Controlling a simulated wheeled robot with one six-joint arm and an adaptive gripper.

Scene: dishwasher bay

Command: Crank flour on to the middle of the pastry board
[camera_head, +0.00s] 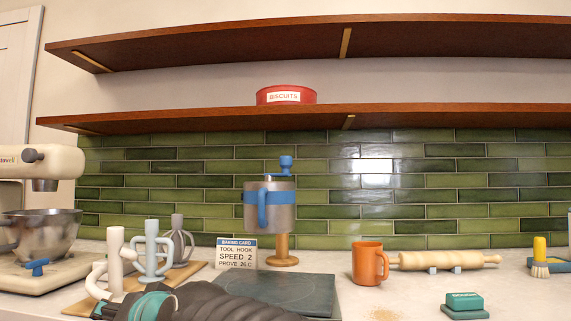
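The flour sifter (283,213) is a grey metal can with a blue side handle, a blue band and a blue crank knob on top. It sits upright, raised on a wooden stand (282,260) behind the board, near the tiled wall. The pastry board looks to be the dark slate-coloured slab (285,287) on the counter in front of it. No flour shows on its visible part. A dark part of my arm with teal bands crosses the bottom left and covers the board's near left part.
A mixer with a steel bowl (38,232) stands left. Pale whisk-like attachments (152,252) stand near a card (236,252). An orange mug (369,263), rolling pin (448,259), green block (464,303) and brush (540,262) are right. Tan crumbs (385,314) lie on the counter.

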